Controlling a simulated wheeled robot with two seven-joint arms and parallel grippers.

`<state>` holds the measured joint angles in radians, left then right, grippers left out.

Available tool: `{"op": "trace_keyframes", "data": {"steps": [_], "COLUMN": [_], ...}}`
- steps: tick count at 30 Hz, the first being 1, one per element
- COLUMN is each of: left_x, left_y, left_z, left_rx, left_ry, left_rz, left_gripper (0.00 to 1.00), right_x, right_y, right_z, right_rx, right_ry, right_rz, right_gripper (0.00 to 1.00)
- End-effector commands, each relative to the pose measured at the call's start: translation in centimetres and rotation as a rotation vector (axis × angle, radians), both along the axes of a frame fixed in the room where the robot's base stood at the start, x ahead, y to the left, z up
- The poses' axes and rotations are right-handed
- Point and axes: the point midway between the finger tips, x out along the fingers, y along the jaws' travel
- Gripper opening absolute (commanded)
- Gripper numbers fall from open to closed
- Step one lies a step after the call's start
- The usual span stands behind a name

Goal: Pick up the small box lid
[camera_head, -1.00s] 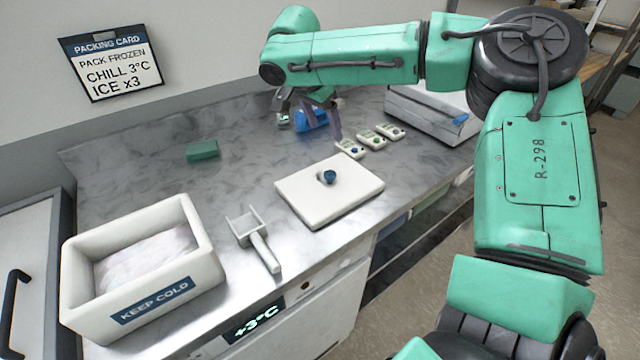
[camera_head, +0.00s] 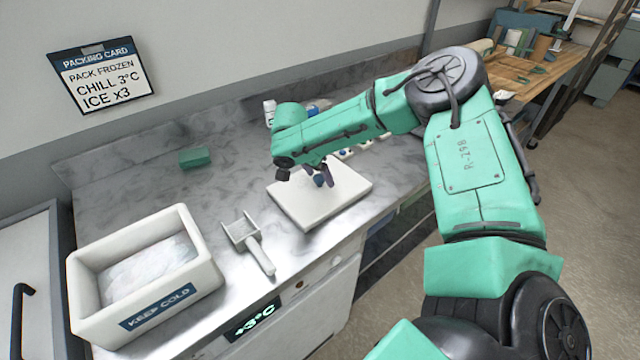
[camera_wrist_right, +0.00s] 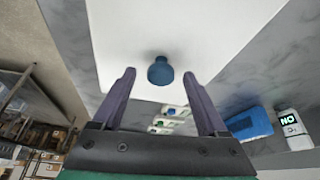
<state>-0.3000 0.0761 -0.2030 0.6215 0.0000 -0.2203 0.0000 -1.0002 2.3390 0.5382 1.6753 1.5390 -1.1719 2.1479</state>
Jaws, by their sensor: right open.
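The small box lid (camera_head: 345,197) is a flat white slab with a round blue knob (camera_head: 320,181) on top. It lies on the steel counter. My right gripper (camera_head: 307,172) is above the lid, close to the knob. In the right wrist view the lid (camera_wrist_right: 190,25) fills the top middle, and the knob (camera_wrist_right: 160,71) shows between and just beyond the two open fingers of my right gripper (camera_wrist_right: 162,92). I cannot tell whether a finger touches the knob. My left gripper is not in view.
A white KEEP COLD box (camera_head: 205,265) holding pale ice stands at the front left. A scoop (camera_head: 243,232) lies between it and the lid. A green block (camera_head: 195,157) lies farther back. A blue object (camera_wrist_right: 250,122) and a small NO display (camera_wrist_right: 292,130) also show.

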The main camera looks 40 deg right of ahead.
Motion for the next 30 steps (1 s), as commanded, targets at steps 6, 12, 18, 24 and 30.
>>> {"op": "trace_keyframes", "data": {"steps": [6,12,18,24,30], "left_x": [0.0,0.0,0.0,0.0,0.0], "left_y": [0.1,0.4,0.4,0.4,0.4], "left_z": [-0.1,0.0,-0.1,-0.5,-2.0], "left_rx": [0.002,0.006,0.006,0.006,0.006], "left_ry": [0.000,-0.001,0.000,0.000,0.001], "left_rz": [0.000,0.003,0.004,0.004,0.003], "left_gripper": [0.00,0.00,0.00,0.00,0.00], "right_x": [0.0,0.0,0.0,0.1,0.2], "right_y": [0.1,0.1,0.1,0.1,0.1], "right_z": [0.0,0.0,0.1,1.5,7.2], "right_rx": [0.000,0.000,0.000,0.001,0.000], "right_ry": [0.000,0.000,-0.001,-0.004,-0.011], "right_rz": [0.001,0.001,0.000,0.001,0.000], "right_gripper": [0.30,0.00,0.00,0.00,0.00]}}
